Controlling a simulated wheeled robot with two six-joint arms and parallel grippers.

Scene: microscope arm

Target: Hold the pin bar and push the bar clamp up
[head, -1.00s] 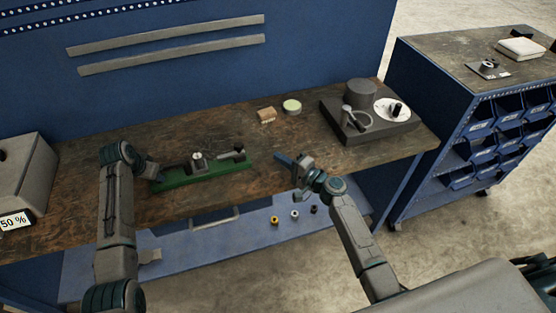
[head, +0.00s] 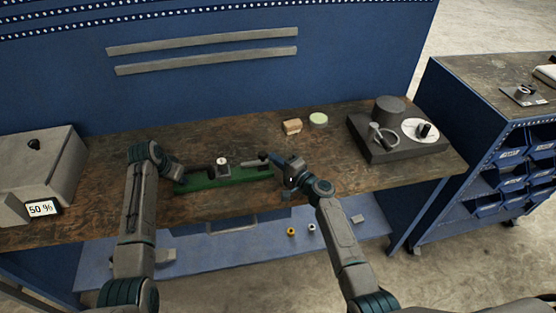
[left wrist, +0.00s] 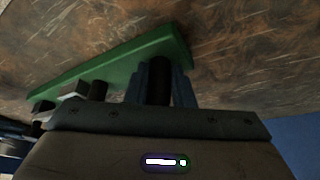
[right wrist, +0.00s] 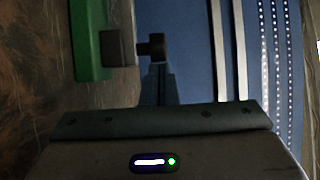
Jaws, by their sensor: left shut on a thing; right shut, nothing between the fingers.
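A green base (head: 222,177) lies on the workbench, with a pale block topped by a dark knob (head: 223,165) near its middle. My left gripper (head: 180,180) is at the base's left end. In the left wrist view its fingers are shut on a dark upright post, which I take as the pin bar (left wrist: 158,82). At the right end a grey block with a black knob, which I take as the bar clamp (right wrist: 150,47), shows in the right wrist view. My right gripper (head: 277,160) is shut and empty, its tips close to that knob; contact is unclear.
A grey box with a 50 % display (head: 44,208) stands at the left. A tan block (head: 292,126), a round green-topped tin (head: 318,119) and a dark instrument (head: 390,140) are behind and right. A lower blue shelf (head: 210,250) holds small coloured parts.

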